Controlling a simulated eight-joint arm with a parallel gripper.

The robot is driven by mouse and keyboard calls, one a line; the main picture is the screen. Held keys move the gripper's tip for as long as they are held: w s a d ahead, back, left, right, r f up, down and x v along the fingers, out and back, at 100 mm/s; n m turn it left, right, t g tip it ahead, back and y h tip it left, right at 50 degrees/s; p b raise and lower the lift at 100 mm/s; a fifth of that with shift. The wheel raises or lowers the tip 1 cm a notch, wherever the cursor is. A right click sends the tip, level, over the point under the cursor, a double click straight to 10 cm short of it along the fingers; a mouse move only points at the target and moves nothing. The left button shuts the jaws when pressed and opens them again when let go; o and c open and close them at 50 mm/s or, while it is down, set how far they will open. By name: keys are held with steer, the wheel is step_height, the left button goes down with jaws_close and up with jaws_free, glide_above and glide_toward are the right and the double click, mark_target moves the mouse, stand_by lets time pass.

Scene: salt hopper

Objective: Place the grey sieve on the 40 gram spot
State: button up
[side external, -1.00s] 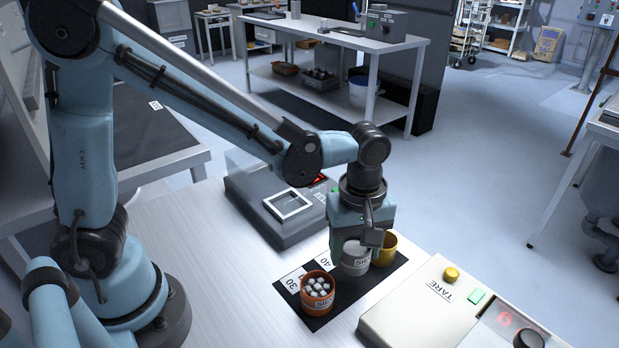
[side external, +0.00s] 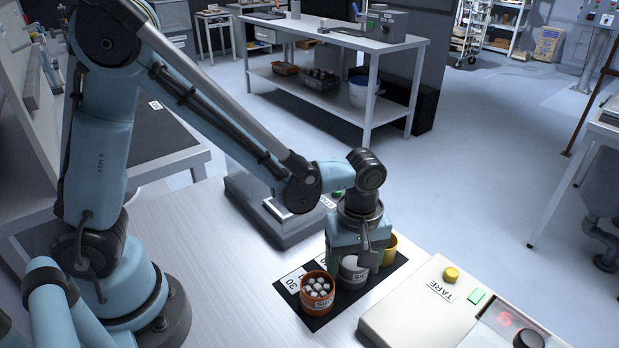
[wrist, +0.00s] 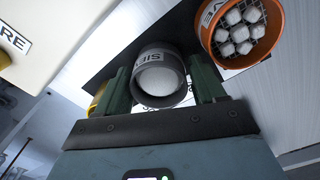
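The grey sieve (side external: 351,275) is upright over the middle of the black mat (side external: 322,322), beside the white 40 label (side external: 322,259), which is partly covered. It also shows in the wrist view (wrist: 160,82), with a pale inside and no balls. My gripper (side external: 358,265) points down with one finger on each side of the sieve, close against its wall; in the wrist view my gripper (wrist: 163,88) appears closed on it. The sieve's base looks down at the mat, but I cannot tell whether it bears on it.
An orange sieve (side external: 317,302) with white balls stands by the 30 label (side external: 291,282). A yellow sieve (side external: 390,251) is close behind my gripper, partly hidden. A grey instrument (side external: 253,208) stands at the back. The TARE box (side external: 400,318) lies to the right. Clear tabletop lies left.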

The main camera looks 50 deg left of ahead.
mark_target(353, 260)
steer(key=shift+r, duration=0.1)
step_height(353, 260, up, 12)
steer(key=s+a+m+t, duration=0.2)
steer(key=a+m+t, duration=0.1)
steer(key=a+m, duration=0.3)
steer(key=s+a+m+t, duration=0.2)
steer(key=a+m+t, duration=0.2)
steer(key=a+m, duration=0.2)
steer(key=shift+s+a+m, duration=0.25)
steer(key=shift+a+m, duration=0.05)
steer(key=shift+a, duration=0.45)
